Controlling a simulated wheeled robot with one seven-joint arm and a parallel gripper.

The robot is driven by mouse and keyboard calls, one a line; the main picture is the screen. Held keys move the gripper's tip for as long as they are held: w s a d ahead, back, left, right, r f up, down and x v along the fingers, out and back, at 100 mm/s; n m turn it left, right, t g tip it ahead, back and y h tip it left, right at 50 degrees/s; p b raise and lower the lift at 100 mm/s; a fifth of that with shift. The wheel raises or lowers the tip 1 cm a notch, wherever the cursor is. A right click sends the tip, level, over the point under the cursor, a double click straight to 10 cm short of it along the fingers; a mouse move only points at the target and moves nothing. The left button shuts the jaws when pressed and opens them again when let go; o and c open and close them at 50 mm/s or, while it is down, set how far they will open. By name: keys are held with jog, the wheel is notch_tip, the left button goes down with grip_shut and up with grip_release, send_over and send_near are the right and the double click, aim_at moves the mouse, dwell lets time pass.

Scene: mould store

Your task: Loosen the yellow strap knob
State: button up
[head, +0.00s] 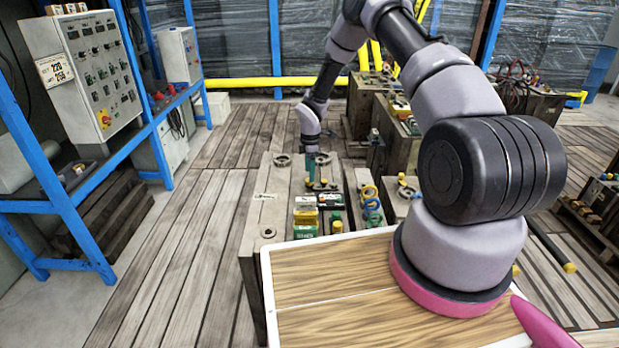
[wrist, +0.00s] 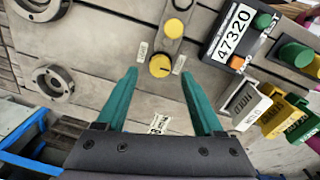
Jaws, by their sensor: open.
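A yellow round knob (wrist: 160,66) with a dark mark on its face shows in the wrist view, with small white labels beside it. I cannot tell from the labels which is the strap knob. My gripper (wrist: 159,74) is open and empty, its two teal fingers to either side of the nearest knob in the picture. I cannot tell the height gap. In the head view my gripper (head: 311,170) points down over the block top, with yellow parts (head: 323,184) beside it.
Right of the fingers are a dark box labelled 47320 (wrist: 232,32), a white-faced device (wrist: 243,103), a yellow one (wrist: 281,117) and a green knob (wrist: 296,54). Metal rings (wrist: 53,81) lie at left. Blue racking (head: 150,130) stands left; the plank floor (head: 190,220) between is clear.

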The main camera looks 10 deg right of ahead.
notch_tip(320, 180, up, 7)
jog(key=shift+s+r, duration=0.15)
jog(key=shift+s, duration=0.05)
jog(key=s+d+r+m+t, duration=0.1)
jog(key=s+d+r+m, duration=0.2)
jog(key=r, duration=0.7)
jog(key=s+r+m+t, duration=0.1)
jog(key=s+r+m, duration=0.3)
jog(key=r, duration=0.7)
jog(key=s+d+r+m+t, duration=0.1)
jog(key=s+d+r+m, duration=0.2)
jog(key=r, duration=0.7)
jog(key=s+r+m+t, duration=0.1)
jog(key=s+r+m, duration=0.3)
jog(key=s, duration=0.4)
jog(key=s+r+m+t+y, duration=0.1)
jog(key=s+r+m, duration=0.3)
jog(key=s, duration=0.5)
jog(key=s+r+m+t+y, duration=0.1)
jog(key=s+r+m, duration=0.3)
jog(key=s, duration=0.5)
jog(key=shift+s+a+r+m+t, duration=0.2)
jog(key=shift+r+m+t, duration=0.1)
jog(key=shift+r, duration=0.45)
